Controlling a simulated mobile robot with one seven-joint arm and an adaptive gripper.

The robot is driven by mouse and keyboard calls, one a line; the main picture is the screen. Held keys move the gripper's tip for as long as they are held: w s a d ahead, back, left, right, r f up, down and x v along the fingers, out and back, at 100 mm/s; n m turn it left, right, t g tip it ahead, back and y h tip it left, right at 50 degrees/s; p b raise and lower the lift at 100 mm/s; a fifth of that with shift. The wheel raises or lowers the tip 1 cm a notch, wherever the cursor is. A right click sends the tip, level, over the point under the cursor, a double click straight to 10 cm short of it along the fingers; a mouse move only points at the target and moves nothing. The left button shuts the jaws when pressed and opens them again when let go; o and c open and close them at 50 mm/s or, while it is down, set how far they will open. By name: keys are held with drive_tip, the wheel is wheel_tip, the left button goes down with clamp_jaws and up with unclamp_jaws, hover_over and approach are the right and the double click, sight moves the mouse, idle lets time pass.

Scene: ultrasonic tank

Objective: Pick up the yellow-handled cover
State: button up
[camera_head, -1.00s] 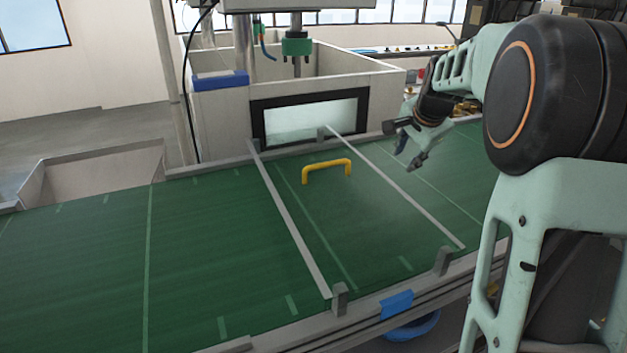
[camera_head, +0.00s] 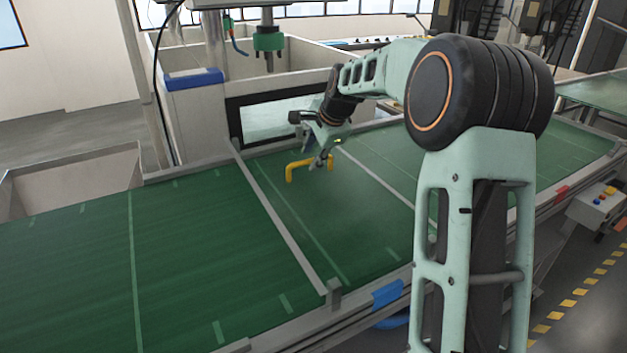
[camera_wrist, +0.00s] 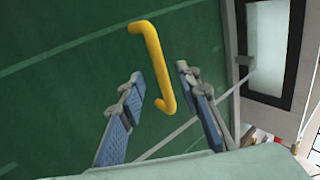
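The yellow handle (camera_head: 299,165) stands up from the green surface, between two pale strips, near the belt's far edge. It also shows in the wrist view (camera_wrist: 153,58). The cover under it cannot be told apart from the green surface. My gripper (camera_head: 320,162) is at the handle's right end in the head view and hides part of it. In the wrist view my gripper (camera_wrist: 158,73) is open, with a blue-padded finger on each side of the handle's lower part. I see no clear contact, and the height gap cannot be told.
A pale tank (camera_head: 194,118) with a dark-framed window stands behind the belt. A blue block (camera_head: 193,79) sits on its rim, and a green-collared rod (camera_head: 268,40) hangs over it. The green belt (camera_head: 70,265) is clear on the left. A button box (camera_head: 597,207) is at right.

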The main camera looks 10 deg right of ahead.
sight(308, 160)
drive_tip(key=x, duration=0.4)
drive_tip(key=shift+a+f, duration=0.15)
drive_tip(key=shift+a, duration=0.05)
drive_tip(key=shift+c, duration=0.2)
clamp_jaws()
drive_tip(key=shift+w, duration=0.15)
